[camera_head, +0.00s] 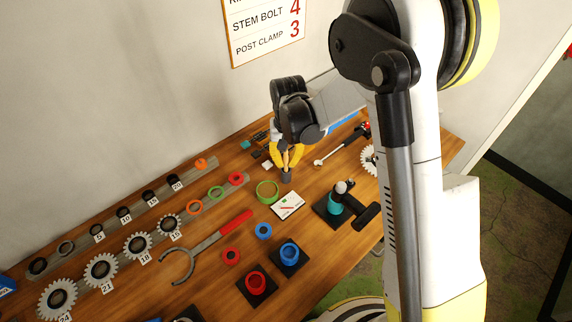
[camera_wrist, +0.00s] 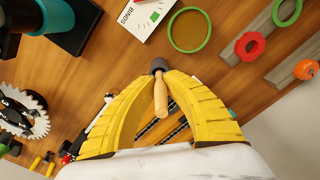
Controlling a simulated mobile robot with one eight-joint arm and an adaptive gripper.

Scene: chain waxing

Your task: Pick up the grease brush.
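The grease brush has a pale wooden handle and a dark grey lower end. In the wrist view its handle (camera_wrist: 161,96) stands between my fingers and points back toward my palm. My gripper (camera_wrist: 160,73) has two yellow, ribbed fingers whose tips come together on either side of the brush at its dark end. My gripper (camera_head: 286,166) also shows in the head view, pointing down over the far part of the table, with the grease brush (camera_head: 285,158) between its fingers. Whether the dark end touches the table I cannot tell.
A green ring (camera_head: 267,191) and a white card (camera_head: 287,205) lie close to my gripper. A teal can (camera_head: 335,204) on a black base stands to the right. Gears, rings and a red-handled wrench (camera_head: 236,222) lie leftward. Tools lie behind my gripper.

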